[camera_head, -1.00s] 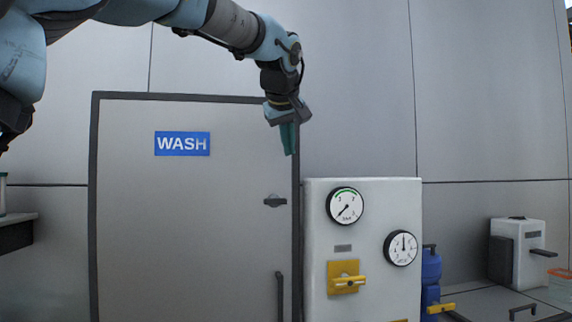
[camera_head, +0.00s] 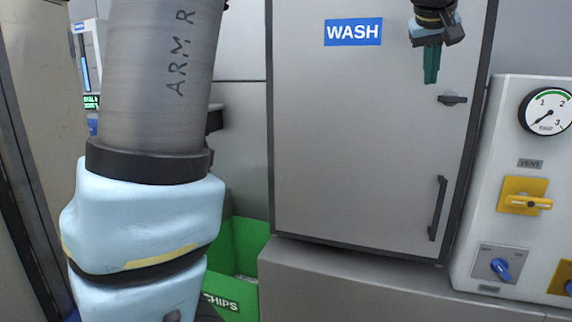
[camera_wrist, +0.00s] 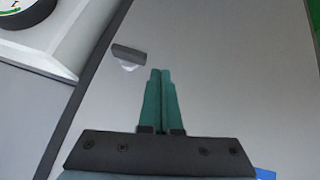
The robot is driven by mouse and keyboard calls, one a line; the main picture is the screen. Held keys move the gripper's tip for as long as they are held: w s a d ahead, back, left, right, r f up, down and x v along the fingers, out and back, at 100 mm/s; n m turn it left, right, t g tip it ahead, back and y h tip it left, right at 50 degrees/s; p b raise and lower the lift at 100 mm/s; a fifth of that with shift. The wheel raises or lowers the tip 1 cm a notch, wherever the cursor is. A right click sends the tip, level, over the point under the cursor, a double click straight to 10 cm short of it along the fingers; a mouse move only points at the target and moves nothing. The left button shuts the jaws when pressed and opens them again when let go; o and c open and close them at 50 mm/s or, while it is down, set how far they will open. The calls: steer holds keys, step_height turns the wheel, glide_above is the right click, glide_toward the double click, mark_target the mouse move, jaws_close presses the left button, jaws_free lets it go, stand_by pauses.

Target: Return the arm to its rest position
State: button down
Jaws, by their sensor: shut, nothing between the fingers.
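My gripper (camera_head: 431,80) hangs fingers-down in front of the grey door marked WASH (camera_head: 330,140), near its upper right, in the head view. Its green fingers are shut together with nothing between them. In the wrist view my gripper (camera_wrist: 160,72) shows its two fingers side by side, pointing toward the door surface, with a dark latch (camera_wrist: 128,52) just beyond to the left. My arm fills the left of the head view, and its link carries the writing ARM R. Whether the fingers touch the door cannot be told.
Right of the door stands a white panel with a gauge (camera_head: 547,111), a yellow VENT switch (camera_head: 515,205) and a blue knob (camera_head: 500,268). The door has a long dark handle (camera_head: 438,208). A green CHIPS bin (camera_head: 245,250) sits low behind my arm.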

steer(key=w+a+f+g+y, duration=0.3)
steer(key=a+f, duration=1.8)
steer(key=a, duration=0.2)
steer(key=s+a+f+n+g+y, duration=0.1)
steer(key=s+a+f+g, duration=0.1)
steer(key=s+a+f, duration=1.1)
steer(key=a, duration=0.3)
steer(key=shift+f+n, duration=0.15)
steer(key=shift+n, duration=0.15)
steer(key=shift+w, duration=0.1)
